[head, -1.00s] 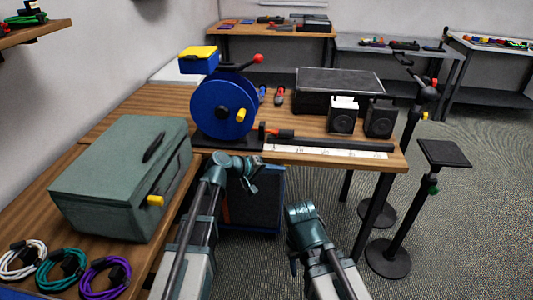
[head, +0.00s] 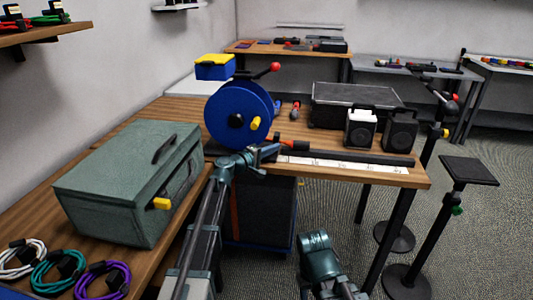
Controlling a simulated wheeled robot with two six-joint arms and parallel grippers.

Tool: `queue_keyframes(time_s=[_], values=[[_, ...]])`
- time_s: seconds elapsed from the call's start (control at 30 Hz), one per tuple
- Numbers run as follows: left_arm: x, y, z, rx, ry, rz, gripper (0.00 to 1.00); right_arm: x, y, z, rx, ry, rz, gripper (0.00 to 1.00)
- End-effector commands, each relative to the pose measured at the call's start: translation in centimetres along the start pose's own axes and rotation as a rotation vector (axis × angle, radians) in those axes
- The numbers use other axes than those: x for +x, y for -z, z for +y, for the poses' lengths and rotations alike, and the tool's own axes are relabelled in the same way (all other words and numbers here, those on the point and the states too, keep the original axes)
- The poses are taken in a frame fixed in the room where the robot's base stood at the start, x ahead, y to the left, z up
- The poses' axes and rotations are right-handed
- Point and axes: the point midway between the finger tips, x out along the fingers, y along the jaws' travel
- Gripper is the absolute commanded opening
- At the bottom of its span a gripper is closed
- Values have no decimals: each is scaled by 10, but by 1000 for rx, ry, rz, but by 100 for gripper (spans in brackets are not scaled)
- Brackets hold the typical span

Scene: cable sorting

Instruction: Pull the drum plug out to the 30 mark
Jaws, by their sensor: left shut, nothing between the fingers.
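The blue cable drum (head: 232,118) stands at the left of the wooden bench, with a yellow knob on its face and a red-balled lever above. An orange-and-black piece (head: 296,146), seemingly the drum plug, lies right of the drum, at the left end of a black rail. A white marked strip (head: 345,168) runs along the bench's front edge; its numbers are too small to read. My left gripper (head: 268,152) is shut and empty, just left of the plug; I cannot tell whether it touches it. My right gripper (head: 318,258) hangs low before the bench, its fingers not clear.
A grey-green case (head: 128,185) stands on the left table, with coiled cables (head: 65,272) in front. A black stand (head: 468,171) is on the floor at right.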

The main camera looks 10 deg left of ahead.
Motion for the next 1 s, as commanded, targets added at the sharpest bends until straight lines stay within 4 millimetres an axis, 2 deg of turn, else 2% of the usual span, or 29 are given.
queue_keyframes(time_s=[0.1,0.3,0.77,0.87,1.0], values=[[20,1,-1,0,0,-1,0,2,0,0,0,0,0,50],[34,0,0,1,1,-1,0,3,0,0,0,0,0,50],[37,-1,0,1,0,-1,0,3,0,0,0,0,0,50],[40,-7,1,1,0,-2,0,3,0,0,0,0,0,50],[54,-26,3,2,0,-5,0,3,0,0,0,0,0,50]])
